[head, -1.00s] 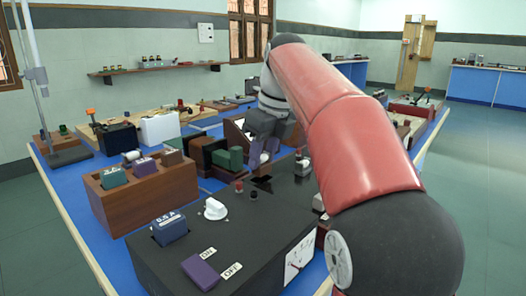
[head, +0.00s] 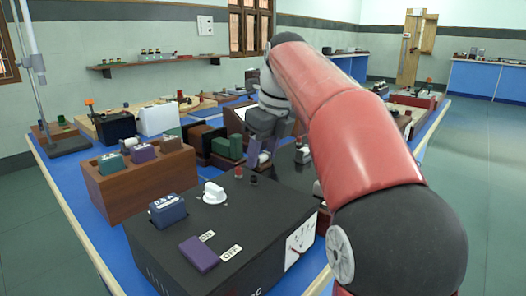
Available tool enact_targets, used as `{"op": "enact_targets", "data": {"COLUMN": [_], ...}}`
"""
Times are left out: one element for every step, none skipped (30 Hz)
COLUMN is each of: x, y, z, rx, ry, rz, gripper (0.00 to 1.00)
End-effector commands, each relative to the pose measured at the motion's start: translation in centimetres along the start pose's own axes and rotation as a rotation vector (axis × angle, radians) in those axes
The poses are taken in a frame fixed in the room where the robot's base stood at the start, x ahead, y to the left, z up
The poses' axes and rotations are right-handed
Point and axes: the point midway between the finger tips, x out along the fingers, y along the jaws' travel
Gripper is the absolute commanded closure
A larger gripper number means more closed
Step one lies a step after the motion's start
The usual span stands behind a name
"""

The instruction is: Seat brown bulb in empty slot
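A blue block (head: 167,209) sits upright in the top of a black power box (head: 255,215). My gripper (head: 259,158) is beyond the box's far edge, to the right of the rack and next to a dark green block (head: 229,148). A purple part shows at its fingers. I cannot tell whether that is a finger or a held thing. The empty slot cannot be made out behind my arm.
A black case (head: 118,130) and a white box (head: 157,119) stand behind the rack. My red arm covers the right of the bench.

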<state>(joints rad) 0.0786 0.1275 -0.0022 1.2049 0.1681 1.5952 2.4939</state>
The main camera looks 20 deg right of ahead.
Motion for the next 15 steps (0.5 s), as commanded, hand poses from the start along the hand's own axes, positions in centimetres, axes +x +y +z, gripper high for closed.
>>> {"op": "enact_targets", "data": {"x": [0.0, 0.0, 0.0, 0.0, 0.0, 0.0, 0.0, 0.0, 0.0, 0.0, -0.1, -0.3, -0.5, -0.8, -1.4], "y": [0.0, 0.0, 0.0, 0.0, 0.0, 0.0, 0.0, 0.0, 0.0, 0.0, 0.0, 0.0, 0.0, 0.0, 0.0], "z": [0.0, 0.0, 0.0, 0.0, 0.0, 0.0, 0.0, 0.0, 0.0, 0.0, 0.0, 0.0, 0.0, 0.1, 0.1], "rx": [0.0, 0.0, 0.0, 0.0, 0.0, 0.0, 0.0, 0.0, 0.0, 0.0, 0.0, 0.0, 0.0, 0.0, 0.0], "ry": [0.0, 0.0, 0.0, 0.0, 0.0, 0.0, 0.0, 0.0, 0.0, 0.0, 0.0, 0.0, -0.001, -0.001, -0.001], "rz": [0.0, 0.0, 0.0, 0.0, 0.0, 0.0, 0.0, 0.0, 0.0, 0.0, 0.0, 0.0, -0.001, -0.001, 0.0], "gripper": [0.47, 0.43, 0.39, 0.39, 0.39, 0.39, 0.39, 0.39, 0.39, 0.39, 0.39, 0.39, 0.39, 0.39, 0.39]}}
